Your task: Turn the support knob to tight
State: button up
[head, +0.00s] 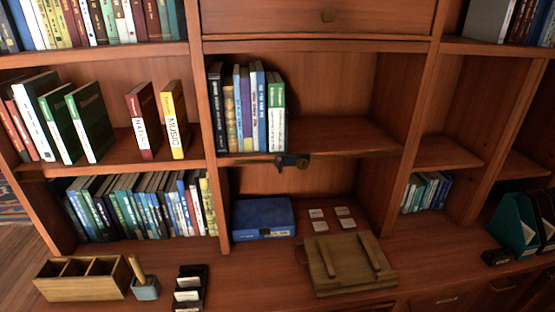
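A small dark fitting (289,161) sits at the front edge of the middle shelf board (345,143), near the picture's centre. At its right end is a small round knob (302,162), which appears to be the support knob. It is too small for me to tell its setting or any marking. Several upright books (246,110) stand on the shelf board just above and to the left of it. My gripper does not show in this view.
Below the fitting are a blue box (263,218), several small cards (320,226) and a slatted wooden board (346,262). A wooden organizer (82,279), a small cup (146,288) and a black stand (190,288) are front left. The shelf's right part is clear.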

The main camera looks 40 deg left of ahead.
aim_at(303, 164)
jog(key=u, duration=1.4)
